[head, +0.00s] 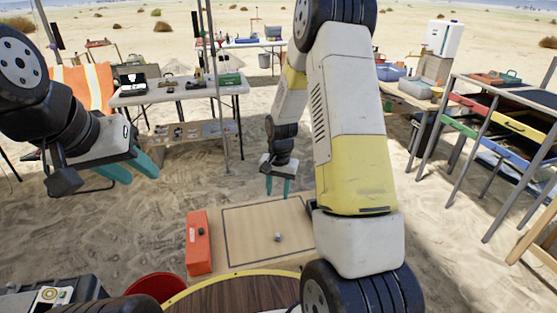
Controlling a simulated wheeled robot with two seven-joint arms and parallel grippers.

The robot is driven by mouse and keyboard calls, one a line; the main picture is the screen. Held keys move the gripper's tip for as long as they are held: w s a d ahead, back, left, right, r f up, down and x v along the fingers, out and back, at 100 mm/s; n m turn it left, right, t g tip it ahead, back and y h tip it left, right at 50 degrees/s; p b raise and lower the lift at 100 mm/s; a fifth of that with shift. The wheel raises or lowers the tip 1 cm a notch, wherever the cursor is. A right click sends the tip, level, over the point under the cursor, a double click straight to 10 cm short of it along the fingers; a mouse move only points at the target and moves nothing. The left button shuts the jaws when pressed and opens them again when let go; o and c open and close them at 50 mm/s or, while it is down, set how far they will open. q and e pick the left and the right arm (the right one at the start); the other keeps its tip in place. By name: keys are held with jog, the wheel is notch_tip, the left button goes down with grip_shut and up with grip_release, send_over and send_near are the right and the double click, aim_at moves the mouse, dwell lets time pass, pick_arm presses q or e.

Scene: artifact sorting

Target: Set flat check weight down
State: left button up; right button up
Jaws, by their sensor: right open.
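A small grey object (278,237) sits on a tan board (245,250) with a dark outline, low in the middle of the head view. It may be the flat check weight, but it is too small to tell. My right gripper (277,190) points down near the far edge of the board, beyond the small object and apart from it in the picture. Its teal fingers are spread, with nothing seen between them. My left gripper (133,174) hangs at the left over the sand. Its teal fingers stand apart and nothing shows between them.
An orange case (199,243) lies along the board's left side. A red bucket (158,286) and a round wooden top (235,294) are in front. A white table (180,94) stands behind, and a rack with coloured drawers (520,128) at right. My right arm hides the board's right side.

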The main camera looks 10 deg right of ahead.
jog(key=s+r+n+t, duration=0.1)
jog(key=s+r, duration=0.4)
jog(key=r, duration=0.6)
jog(key=s+r+n+t, duration=0.2)
jog(key=s+r, duration=0.2)
jog(key=r, duration=0.7)
jog(key=s+a+r+n+t+y, duration=0.1)
jog(key=s+r, duration=0.3)
jog(key=s, duration=0.3)
jog(key=s+a+r+n+t, duration=0.1)
jog(key=s+r, duration=0.3)
jog(key=s, duration=0.4)
jog(key=shift+n+y, duration=0.4)
jog(key=shift+n, duration=0.2)
